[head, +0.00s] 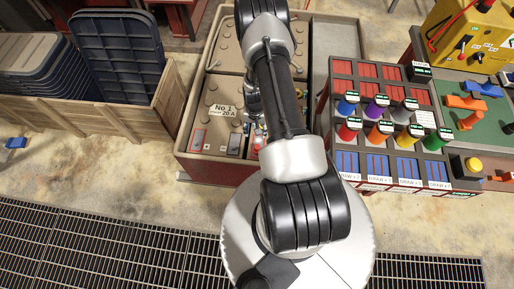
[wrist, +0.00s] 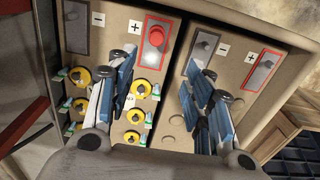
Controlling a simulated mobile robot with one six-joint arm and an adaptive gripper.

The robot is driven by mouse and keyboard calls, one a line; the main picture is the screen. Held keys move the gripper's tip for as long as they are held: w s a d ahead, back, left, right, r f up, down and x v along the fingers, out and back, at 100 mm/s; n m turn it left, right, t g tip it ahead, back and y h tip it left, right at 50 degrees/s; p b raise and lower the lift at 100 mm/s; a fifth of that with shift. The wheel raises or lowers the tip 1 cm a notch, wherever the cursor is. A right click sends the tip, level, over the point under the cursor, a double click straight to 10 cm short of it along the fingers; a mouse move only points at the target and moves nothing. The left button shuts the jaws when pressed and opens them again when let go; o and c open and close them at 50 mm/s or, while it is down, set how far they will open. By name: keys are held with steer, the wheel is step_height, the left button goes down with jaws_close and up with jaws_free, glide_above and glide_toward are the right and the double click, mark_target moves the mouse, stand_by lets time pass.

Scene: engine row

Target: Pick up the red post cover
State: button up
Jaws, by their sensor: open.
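The red post cover (wrist: 156,37) is a round red cap in the wrist view, in a red-outlined terminal recess marked with a plus sign. It sits on the tan battery top. My gripper (wrist: 163,66) is open and empty, with its two blue-grey fingers over the battery top. The cover shows in the gap between the fingers, a little beyond the fingertips and nearer the left one. How high the fingers are above it I cannot tell. In the head view my arm hides most of the gripper, and a small red spot (head: 258,141) beside the arm may be the cover.
Several yellow ring caps (wrist: 137,115) stand near the left finger. A second red-outlined terminal (wrist: 264,66) is at right. In the head view a wooden crate (head: 130,122) with blue lids stands left, and a rack (head: 345,162) of coloured knobs stands right of the battery box (head: 207,172).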

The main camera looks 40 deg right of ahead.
steer(key=b, duration=0.4)
glide_toward(256, 147)
step_height(256, 147, down, 5)
steer(key=shift+f, duration=0.1)
steer(key=shift+s+d+f+b, duration=0.15)
steer(key=shift+f+b, duration=0.4)
steer(key=shift+f, duration=0.8)
steer(key=shift+w+d+f+b, duration=0.15)
steer(key=shift+f+b, duration=0.35)
steer(key=shift+f, duration=0.8)
steer(key=shift+s, duration=0.1)
jaws_close()
steer(key=shift+r, duration=0.15)
